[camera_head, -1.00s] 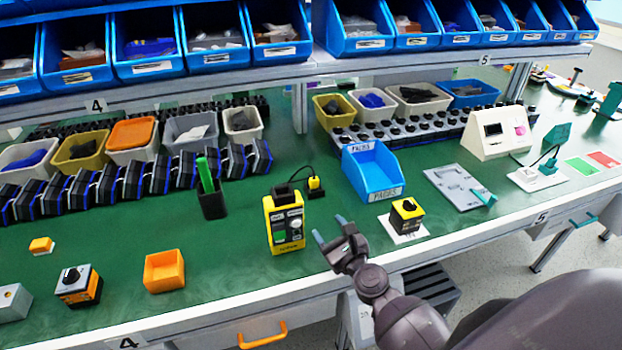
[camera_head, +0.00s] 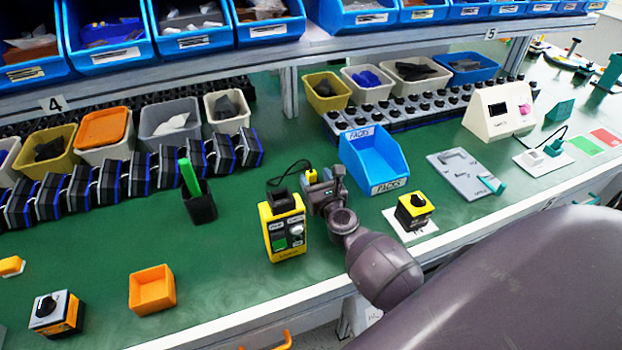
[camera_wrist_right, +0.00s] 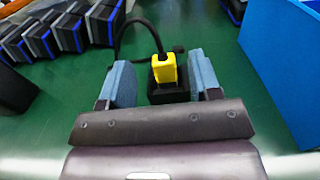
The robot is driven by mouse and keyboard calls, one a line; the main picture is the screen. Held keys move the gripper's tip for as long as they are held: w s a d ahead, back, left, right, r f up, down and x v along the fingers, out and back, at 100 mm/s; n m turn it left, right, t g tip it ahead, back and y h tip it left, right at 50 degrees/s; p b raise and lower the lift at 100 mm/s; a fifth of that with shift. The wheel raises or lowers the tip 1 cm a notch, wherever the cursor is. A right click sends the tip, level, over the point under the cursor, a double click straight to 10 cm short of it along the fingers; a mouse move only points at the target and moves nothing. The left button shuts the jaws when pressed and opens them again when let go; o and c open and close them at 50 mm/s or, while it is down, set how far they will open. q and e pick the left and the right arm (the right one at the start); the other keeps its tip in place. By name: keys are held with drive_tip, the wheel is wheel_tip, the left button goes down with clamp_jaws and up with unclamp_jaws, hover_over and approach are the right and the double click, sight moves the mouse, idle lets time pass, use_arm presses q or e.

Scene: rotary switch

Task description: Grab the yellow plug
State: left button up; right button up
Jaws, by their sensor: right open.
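The yellow plug (camera_wrist_right: 164,69) stands upright in a small black socket block (camera_wrist_right: 168,94) in the right wrist view, with a black cable curving off to the left. In the head view the plug (camera_head: 311,176) shows only in part behind my right gripper (camera_head: 325,177). My right gripper also shows in the right wrist view (camera_wrist_right: 165,84). It is open, with one blue-grey finger on each side of the plug and socket block and visible gaps between. My left gripper is not in view.
A yellow tester box (camera_head: 284,228) stands just left of my right gripper. A blue bin (camera_head: 378,165) stands to its right, and a yellow-black rotary switch (camera_head: 415,209) sits on a white pad.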

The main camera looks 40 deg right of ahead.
sight(312, 171)
drive_tip(key=x, duration=0.4)
drive_tip(key=shift+w+d, duration=0.15)
drive_tip(key=shift+w, duration=0.2)
drive_tip(key=shift+w+d+b, duration=0.1)
drive_tip(key=shift+w+b, duration=0.2)
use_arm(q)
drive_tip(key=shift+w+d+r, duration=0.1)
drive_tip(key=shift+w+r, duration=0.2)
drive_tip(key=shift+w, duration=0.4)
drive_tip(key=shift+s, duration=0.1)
use_arm(e)
drive_tip(key=shift+c, duration=0.9)
drive_tip(key=c, duration=0.8)
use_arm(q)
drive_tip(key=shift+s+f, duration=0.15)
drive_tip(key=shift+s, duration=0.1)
use_arm(e)
drive_tip(key=shift+r, duration=0.1)
